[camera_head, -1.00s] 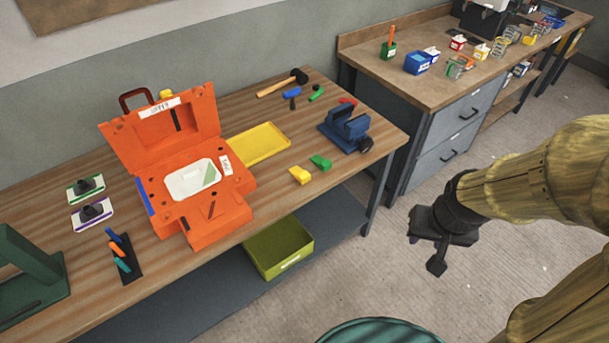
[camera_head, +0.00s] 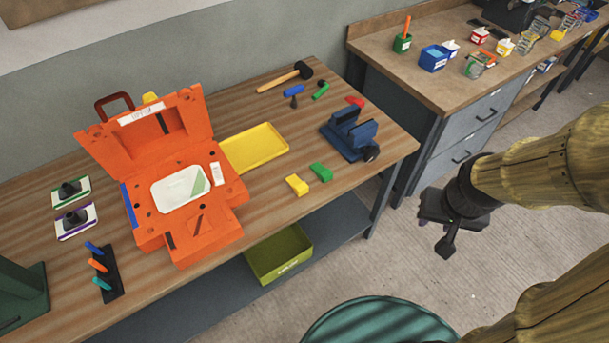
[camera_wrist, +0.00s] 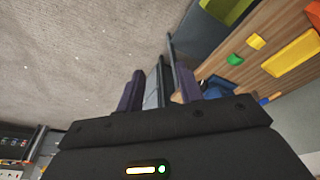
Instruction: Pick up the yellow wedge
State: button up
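The yellow wedge (camera_head: 297,185) lies on the wooden workbench near its front edge, between the orange mould case and the green block. It also shows in the wrist view (camera_wrist: 256,41) near the top right. My gripper (camera_head: 436,238) is off the bench to the right, over the floor and well apart from the wedge. In the wrist view its two dark fingers (camera_wrist: 160,92) stand apart with nothing between them, so it is open and empty.
A green block (camera_head: 321,172) lies just right of the wedge, and a blue vise (camera_head: 347,135) stands behind it. A yellow tray (camera_head: 255,148) and the orange case (camera_head: 195,225) are to the left. A green round top (camera_head: 380,320) stands below in front.

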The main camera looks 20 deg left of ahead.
jog(key=shift+w+a, duration=0.15)
jog(key=shift+w, duration=0.25)
jog(key=shift+o, duration=0.6)
jog(key=shift+s, duration=0.25)
jog(key=o, duration=0.4)
jog(key=shift+s+f, duration=0.1)
jog(key=shift+s, duration=0.1)
jog(key=shift+c, duration=0.2)
jog(key=shift+o, duration=0.4)
jog(key=w+a+f+n+t+b, duration=0.1)
jog(key=w+f+t+b, duration=0.1)
jog(key=w+f+b, duration=0.2)
notch_tip(320, 180, down, 3)
jog(key=b, duration=0.3)
jog(key=shift+a+n, duration=0.35)
jog(key=shift+n, duration=0.05)
jog(key=w+a+f+n+t+y+b, duration=0.2)
jog(key=w+a+f+n+y+b, duration=0.1)
jog(key=a+f+b, duration=0.5)
jog(key=w+a+f+n+t+y+b, duration=0.2)
jog(key=a+f+n+y+b, duration=0.3)
jog(key=a+b, duration=0.7)
notch_tip(320, 180, down, 3)
jog(key=shift+w+f+y+b, duration=0.15)
jog(key=shift+w+y+b, duration=0.5)
jog(key=shift+y, duration=0.55)
jog(key=shift+s, duration=0.1)
